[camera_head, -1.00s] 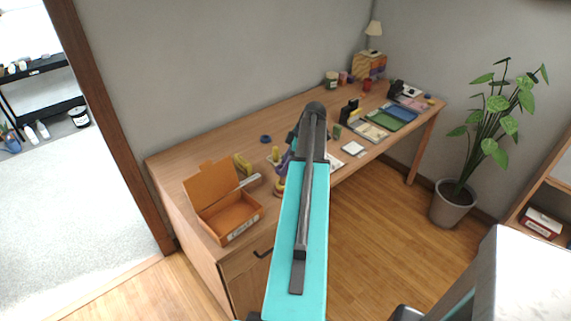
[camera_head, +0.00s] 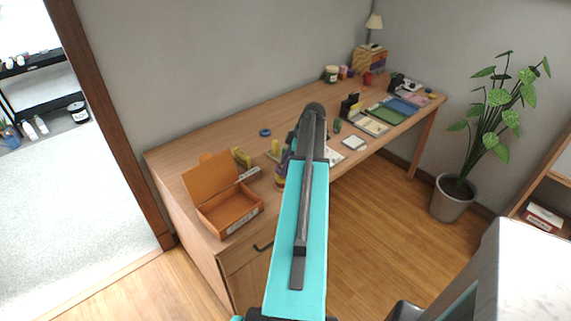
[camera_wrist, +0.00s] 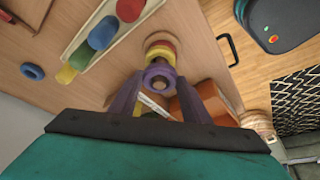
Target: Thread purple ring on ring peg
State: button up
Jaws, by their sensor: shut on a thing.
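In the wrist view, the purple ring (camera_wrist: 150,76) sits between the two purple fingers of my gripper (camera_wrist: 160,88), which is shut on it. The ring peg's stack, with a red ring (camera_wrist: 163,46) and yellow rings, shows just beyond it. A tan round end, seemingly the peg tip (camera_wrist: 159,84), shows inside the purple ring's hole. The ring looks in line with the peg; I cannot tell how far down it sits. In the head view, my arm hides most of the peg and gripper.
A blue ring (camera_wrist: 32,71) lies apart on the wooden desk (camera_head: 222,140). A board with coloured pegs, including a green one (camera_wrist: 80,55), stands beside the stack. An open orange box (camera_head: 228,212) is at the desk's left end. The desk's front edge is close.

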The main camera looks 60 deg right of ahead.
jog(key=shift+f+b, duration=0.65)
jog(key=shift+f, duration=0.45)
jog(key=shift+f, duration=0.15)
jog(key=o, duration=1.1)
jog(key=b+v, duration=0.3)
jog(key=v, duration=1.1)
jog(key=shift+f, duration=0.1)
jog(key=shift+s, duration=0.1)
